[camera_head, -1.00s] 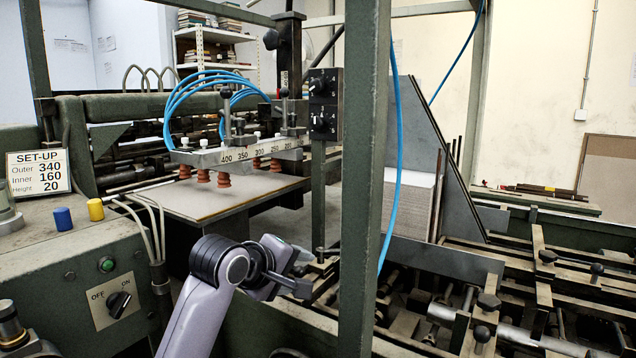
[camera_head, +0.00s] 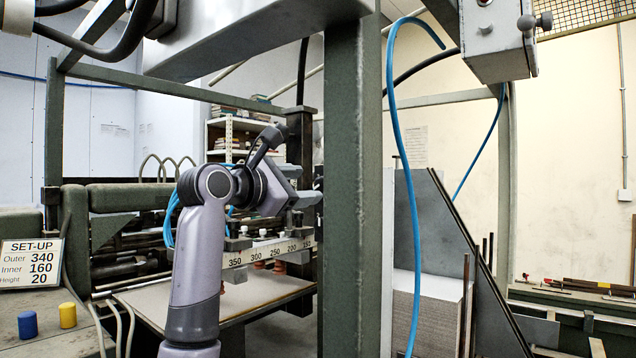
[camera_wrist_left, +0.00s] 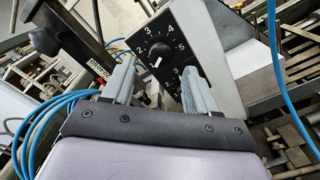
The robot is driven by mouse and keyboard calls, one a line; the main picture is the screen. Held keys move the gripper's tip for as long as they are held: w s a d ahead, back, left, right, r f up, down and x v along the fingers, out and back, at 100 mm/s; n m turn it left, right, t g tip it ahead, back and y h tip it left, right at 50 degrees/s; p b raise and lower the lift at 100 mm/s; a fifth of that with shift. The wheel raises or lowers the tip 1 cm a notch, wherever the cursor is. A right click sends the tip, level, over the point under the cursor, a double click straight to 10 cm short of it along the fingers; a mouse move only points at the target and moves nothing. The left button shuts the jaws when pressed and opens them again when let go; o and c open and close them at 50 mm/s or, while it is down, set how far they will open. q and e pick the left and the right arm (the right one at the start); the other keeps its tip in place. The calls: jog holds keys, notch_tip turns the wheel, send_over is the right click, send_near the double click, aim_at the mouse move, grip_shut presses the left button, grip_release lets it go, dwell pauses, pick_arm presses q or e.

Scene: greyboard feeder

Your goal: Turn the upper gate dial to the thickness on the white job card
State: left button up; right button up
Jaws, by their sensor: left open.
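The upper gate dial (camera_wrist_left: 159,50) is a black knob on a dark plate with white numbers around it, in the left wrist view. A small white mark shows at its lower edge; I cannot tell what setting it gives. A second dial lies partly hidden below it. My left gripper (camera_wrist_left: 158,64) is open, with its fingertips on either side of the upper dial; contact is unclear. In the head view the left gripper (camera_head: 303,186) hides most of the dial plate. A white SET-UP card (camera_head: 30,264) at the left reads Outer 340, Inner 160, Height 20; no thickness line shows on it.
A green post (camera_head: 350,190) stands just right of the gripper. Blue hoses (camera_wrist_left: 45,115) hang near the left finger in the wrist view. A numbered rail (camera_head: 265,254) with suction cups lies below the arm. A board stack (camera_head: 425,315) stands at right.

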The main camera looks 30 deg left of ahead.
aim_at(319, 185)
pick_arm(q)
jog(key=shift+w+d+p, duration=0.2)
jog(key=shift+w+p, duration=0.45)
jog(key=shift+w, duration=1.75)
jog(key=shift+f, duration=0.1)
jog(key=c, duration=1.1)
